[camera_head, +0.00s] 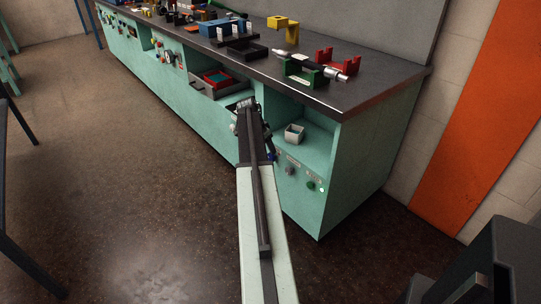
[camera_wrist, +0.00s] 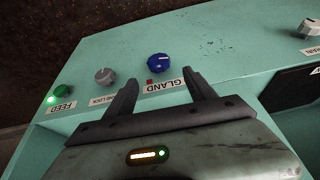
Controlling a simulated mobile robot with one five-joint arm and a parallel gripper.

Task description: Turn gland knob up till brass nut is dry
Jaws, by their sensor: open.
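The blue gland knob (camera_wrist: 160,66) has a white pointer mark and sits on the teal panel above the "GLAND" label (camera_wrist: 163,87). A small red square (camera_wrist: 149,82) is beside the label. My gripper (camera_wrist: 161,77) is open and empty, its two dark fingers pointing at the knob from either side and below it in the wrist view. I cannot tell any contact. In the head view the blue knob (camera_head: 272,157) shows just right of my arm; the fingers are hard to make out there. I cannot pick out the brass nut or whether it is wet.
A grey knob (camera_wrist: 105,76) and a green "FEED" knob (camera_wrist: 72,93) with a lit green light are left of the gland knob. A silver cylinder (camera_head: 337,74) rests by green and red holders on the bench top (camera_head: 375,83).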

